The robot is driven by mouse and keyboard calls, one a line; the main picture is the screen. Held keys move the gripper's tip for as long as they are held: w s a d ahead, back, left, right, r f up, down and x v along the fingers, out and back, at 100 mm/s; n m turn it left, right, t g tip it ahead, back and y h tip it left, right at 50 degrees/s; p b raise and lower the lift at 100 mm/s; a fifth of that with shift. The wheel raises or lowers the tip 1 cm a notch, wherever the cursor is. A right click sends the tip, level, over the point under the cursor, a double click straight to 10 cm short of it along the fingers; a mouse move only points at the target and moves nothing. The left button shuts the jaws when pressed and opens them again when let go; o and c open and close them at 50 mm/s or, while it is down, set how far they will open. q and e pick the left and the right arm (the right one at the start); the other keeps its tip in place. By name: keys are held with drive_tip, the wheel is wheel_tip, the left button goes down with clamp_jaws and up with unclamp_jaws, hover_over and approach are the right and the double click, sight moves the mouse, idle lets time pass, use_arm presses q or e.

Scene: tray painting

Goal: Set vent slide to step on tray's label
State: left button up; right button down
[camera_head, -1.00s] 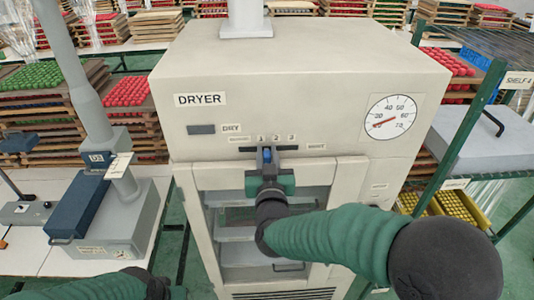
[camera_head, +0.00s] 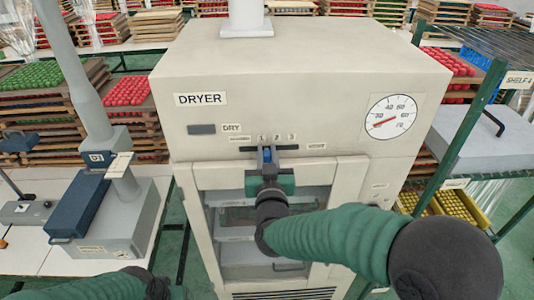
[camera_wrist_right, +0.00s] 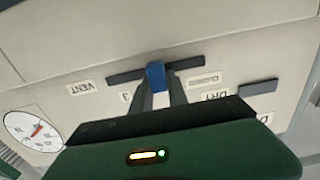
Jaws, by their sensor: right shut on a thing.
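The vent slide's blue knob (camera_head: 267,154) sits in a dark horizontal slot (camera_head: 288,147) on the front of the dryer (camera_head: 290,80), near the slot's middle. The marks 1, 2 and 3 (camera_head: 277,137) are above the slot; the knob looks near 1 to 2, but I cannot tell its exact step. My right gripper (camera_head: 268,162) is shut on the knob, which also shows in the right wrist view (camera_wrist_right: 156,75). There the gripper covers part of the scale. Trays show dimly behind the dryer's window; no tray label is readable.
A round gauge (camera_head: 391,117) is at the dryer's upper right. A grey and blue device (camera_head: 110,210) stands on the left bench. A green-framed shelf (camera_head: 463,125) stands close on the right. Stacked trays with red and green pieces line the back.

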idle(0.5)
drive_tip(key=d+b, duration=0.1)
drive_tip(key=d, duration=0.1)
drive_tip(key=shift+d+b, duration=0.3)
drive_tip(key=c, duration=1.3)
unclamp_jaws()
